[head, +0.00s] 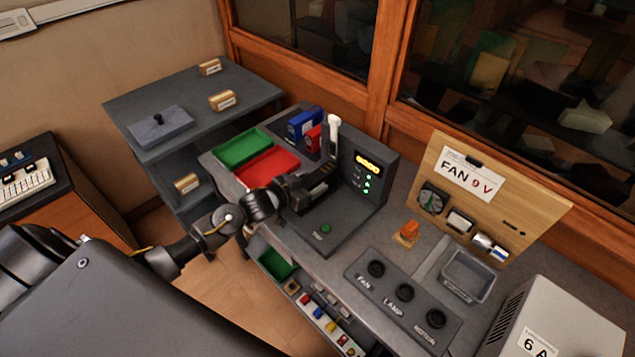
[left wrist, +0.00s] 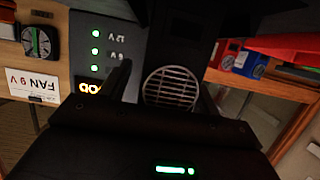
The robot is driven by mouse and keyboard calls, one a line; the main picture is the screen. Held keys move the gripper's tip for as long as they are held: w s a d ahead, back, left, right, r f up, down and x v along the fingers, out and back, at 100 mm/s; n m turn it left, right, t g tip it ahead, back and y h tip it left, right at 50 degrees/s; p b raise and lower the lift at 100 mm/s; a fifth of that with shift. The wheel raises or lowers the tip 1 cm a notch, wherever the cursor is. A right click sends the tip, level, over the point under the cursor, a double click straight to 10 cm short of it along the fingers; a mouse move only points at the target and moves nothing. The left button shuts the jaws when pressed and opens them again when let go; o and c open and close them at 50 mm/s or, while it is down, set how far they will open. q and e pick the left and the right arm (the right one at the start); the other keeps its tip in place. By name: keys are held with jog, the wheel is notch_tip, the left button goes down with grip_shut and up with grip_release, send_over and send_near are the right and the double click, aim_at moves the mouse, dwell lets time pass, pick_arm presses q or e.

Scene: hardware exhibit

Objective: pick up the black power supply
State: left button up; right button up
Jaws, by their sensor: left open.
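The black power supply (left wrist: 170,88) shows in the left wrist view as a dark body with a round silver vent grille. In the head view it is mostly hidden by my gripper, in front of the grey test stand (head: 372,180) with its lit display. My left gripper (head: 312,194) is open at that spot, above the stand's base. In the left wrist view its two dark fingers stand either side of the grille. I cannot tell whether they touch the power supply. My right gripper is not in view.
A blue unit (head: 303,122) and a red unit (head: 314,138) stand behind. A white-tipped lever (head: 333,124) rises close to my gripper. Green (head: 243,147) and red (head: 266,167) trays lie to the left. A fan board (head: 490,200) and knob panel (head: 403,293) are to the right.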

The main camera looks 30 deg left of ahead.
pick_arm(q)
jog(key=shift+w+f, duration=0.1)
jog(key=shift+w, duration=0.1)
grip_shut()
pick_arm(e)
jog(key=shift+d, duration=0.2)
pick_arm(q)
jog(key=shift+r, duration=0.25)
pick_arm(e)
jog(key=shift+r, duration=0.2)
